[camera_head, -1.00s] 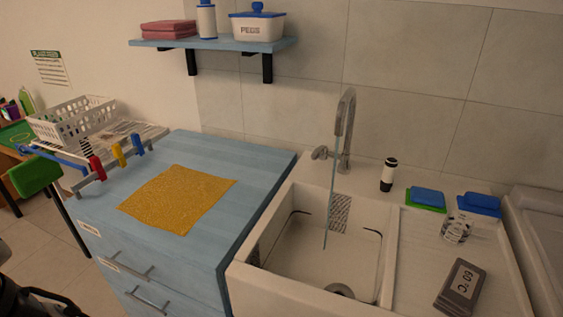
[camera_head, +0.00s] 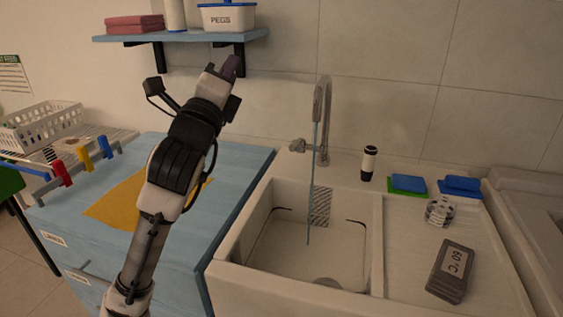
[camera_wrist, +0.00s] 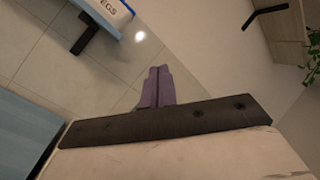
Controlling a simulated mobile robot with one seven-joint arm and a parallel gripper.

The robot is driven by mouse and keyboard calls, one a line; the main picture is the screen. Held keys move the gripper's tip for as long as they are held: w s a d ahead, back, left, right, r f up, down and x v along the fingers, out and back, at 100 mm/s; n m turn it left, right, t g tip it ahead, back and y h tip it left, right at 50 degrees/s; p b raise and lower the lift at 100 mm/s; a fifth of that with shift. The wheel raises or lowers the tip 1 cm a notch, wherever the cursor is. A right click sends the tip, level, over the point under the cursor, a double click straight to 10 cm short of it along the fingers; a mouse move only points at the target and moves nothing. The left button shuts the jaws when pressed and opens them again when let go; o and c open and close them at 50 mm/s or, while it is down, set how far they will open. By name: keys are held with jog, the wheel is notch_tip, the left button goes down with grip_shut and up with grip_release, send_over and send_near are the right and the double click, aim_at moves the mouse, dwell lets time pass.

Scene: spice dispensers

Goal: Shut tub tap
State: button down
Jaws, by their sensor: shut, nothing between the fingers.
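The metal tap (camera_head: 322,120) stands behind the white tub (camera_head: 300,262), and a thin stream of water falls from its spout into the tub. Its small side handle (camera_head: 298,146) sticks out to the left of the tap's base. My gripper (camera_head: 231,66) is raised to the left of the tap, in front of the wall below the shelf, well apart from the handle. In the wrist view its purple fingers (camera_wrist: 158,86) are together with nothing between them. The tap does not show in the wrist view.
A blue shelf (camera_head: 180,36) with a PEGS tub (camera_head: 228,17) is close above my gripper. A blue cabinet (camera_head: 250,170) with a yellow cloth (camera_head: 112,204) stands left of the tub. A grey 60 °C block (camera_head: 450,270) lies on the drainer.

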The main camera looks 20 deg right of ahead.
jog(key=w+d+f+m+g+y, duration=0.1)
jog(key=w+d+f+m+g, duration=0.1)
jog(key=d+f+m, duration=0.3)
jog(key=w+d+f+g, duration=0.2)
jog(key=d+f, duration=0.1)
jog(key=f, duration=0.3)
jog(key=m+g+y+b, duration=0.2)
jog(key=m+g+y, duration=0.2)
jog(key=m+g, duration=0.1)
send_near(296, 143)
notch_tip(296, 143, down, 7)
jog(key=s+a, duration=0.1)
jog(key=s, duration=0.1)
jog(key=shift+f, duration=0.2)
jog(key=w+d+p, duration=0.4)
jog(key=w+d, duration=0.1)
jog(key=w, duration=0.2)
jog(key=shift+w, duration=0.4)
